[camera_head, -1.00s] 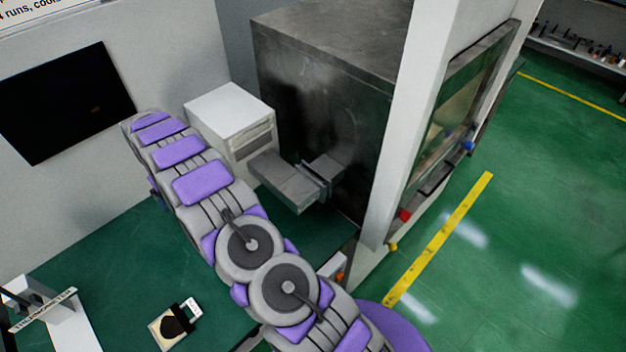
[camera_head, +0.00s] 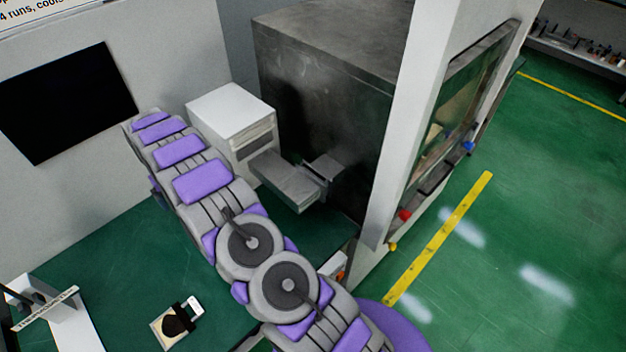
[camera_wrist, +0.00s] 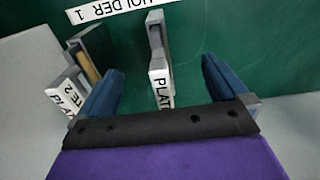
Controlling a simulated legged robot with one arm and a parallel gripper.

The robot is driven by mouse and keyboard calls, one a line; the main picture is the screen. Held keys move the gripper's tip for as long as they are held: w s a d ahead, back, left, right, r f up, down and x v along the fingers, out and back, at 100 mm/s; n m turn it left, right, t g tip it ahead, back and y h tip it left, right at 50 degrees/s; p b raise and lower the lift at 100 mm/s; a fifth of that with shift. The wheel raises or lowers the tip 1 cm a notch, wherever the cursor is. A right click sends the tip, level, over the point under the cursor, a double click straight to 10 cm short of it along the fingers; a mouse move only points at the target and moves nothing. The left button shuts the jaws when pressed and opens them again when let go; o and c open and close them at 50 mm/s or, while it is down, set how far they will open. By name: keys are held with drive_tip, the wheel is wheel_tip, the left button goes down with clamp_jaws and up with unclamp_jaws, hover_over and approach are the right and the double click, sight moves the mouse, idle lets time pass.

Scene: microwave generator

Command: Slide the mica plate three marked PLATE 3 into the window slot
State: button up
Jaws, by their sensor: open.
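In the wrist view my gripper (camera_wrist: 163,70) is open, with one blue finger on each side of a grey upright piece (camera_wrist: 156,45). That piece carries a white label (camera_wrist: 161,88) reading "PLAT"; its number is hidden by the gripper body. The fingers look apart from it. Further left is a holder piece with a tan plate (camera_wrist: 88,68) and a label (camera_wrist: 66,98) that reads as PLATE 2. In the head view a grey waveguide (camera_head: 290,185) has a narrow gap near its flange (camera_head: 321,172), which looks like the window slot. My gripper is hidden there behind my arm.
A "HOLDER 1" sign (camera_wrist: 118,8) lies on the green surface. A pale plate with a dark disc (camera_head: 175,325) lies on the green tabletop (camera_head: 110,250), front left.

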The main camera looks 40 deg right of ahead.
drive_tip(key=shift+a, duration=0.1)
clamp_jaws()
idle(0.7)
drive_tip(key=shift+r, duration=0.1)
drive_tip(key=shift+r, duration=0.5)
drive_tip(key=shift+r+p, duration=1)
drive_tip(key=shift+r, duration=1.4)
